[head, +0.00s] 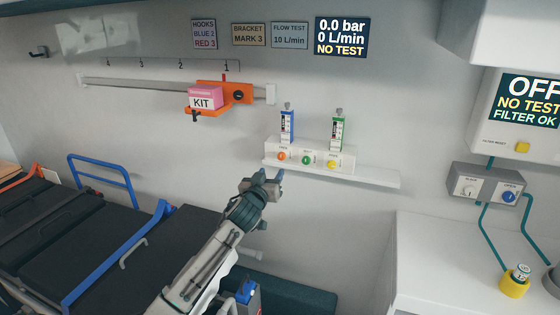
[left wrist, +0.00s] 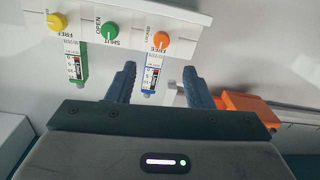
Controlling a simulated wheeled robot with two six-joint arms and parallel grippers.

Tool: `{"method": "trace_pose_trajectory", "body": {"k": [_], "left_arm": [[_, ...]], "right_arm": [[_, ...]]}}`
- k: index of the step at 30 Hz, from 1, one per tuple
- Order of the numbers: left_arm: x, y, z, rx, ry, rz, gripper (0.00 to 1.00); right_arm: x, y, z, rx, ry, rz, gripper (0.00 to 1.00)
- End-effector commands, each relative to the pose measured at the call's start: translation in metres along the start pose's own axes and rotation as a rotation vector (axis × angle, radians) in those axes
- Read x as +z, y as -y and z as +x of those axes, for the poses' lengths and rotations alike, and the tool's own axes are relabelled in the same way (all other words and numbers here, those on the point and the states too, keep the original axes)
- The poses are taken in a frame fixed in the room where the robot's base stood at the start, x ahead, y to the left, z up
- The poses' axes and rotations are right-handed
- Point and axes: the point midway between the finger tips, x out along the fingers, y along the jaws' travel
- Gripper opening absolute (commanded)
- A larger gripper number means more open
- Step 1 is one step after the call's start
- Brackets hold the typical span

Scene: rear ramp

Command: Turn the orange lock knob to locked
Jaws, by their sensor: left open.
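The orange knob (head: 281,156) is the left one of three on a white wall panel (head: 345,162). In the left wrist view, which shows the panel upside down, the orange knob (left wrist: 162,39) has the label FREE beside it. My left gripper (head: 266,176) is open and empty, just below and left of the knob in the head view. In the left wrist view, its two fingers (left wrist: 160,82) are apart, and the knob lies beyond the gap between them, not touched. My right gripper is not in view.
A green knob (head: 306,160) labelled SHUT and a yellow knob (head: 331,165) share the panel. Blue (head: 288,124) and green (head: 337,132) flow units stand above. An orange bracket (head: 238,97) with a pink kit (head: 203,98) hangs on a rail at upper left.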

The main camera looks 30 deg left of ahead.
Motion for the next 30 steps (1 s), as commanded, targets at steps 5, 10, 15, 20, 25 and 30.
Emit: {"method": "trace_pose_trajectory", "body": {"k": [5, 10, 15, 20, 25, 30], "left_arm": [[-0.003, -0.001, 0.026, -0.001, 0.002, -0.002, 0.47], [-0.002, 0.000, 0.058, -0.001, 0.003, -0.002, 0.47], [0.000, -0.001, 0.083, -0.001, 0.003, -0.001, 0.47], [0.001, 0.000, 0.096, -0.001, 0.004, 0.001, 0.47], [0.002, 0.000, 0.102, 0.000, 0.004, 0.002, 0.47], [0.003, 0.000, 0.102, 0.000, 0.003, 0.002, 0.47]], "right_arm": [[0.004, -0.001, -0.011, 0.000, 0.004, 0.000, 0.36], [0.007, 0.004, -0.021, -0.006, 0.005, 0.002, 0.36], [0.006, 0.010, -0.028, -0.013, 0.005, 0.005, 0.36], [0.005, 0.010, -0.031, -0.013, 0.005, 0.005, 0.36], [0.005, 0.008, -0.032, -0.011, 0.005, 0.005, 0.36], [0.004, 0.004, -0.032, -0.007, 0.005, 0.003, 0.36]]}}
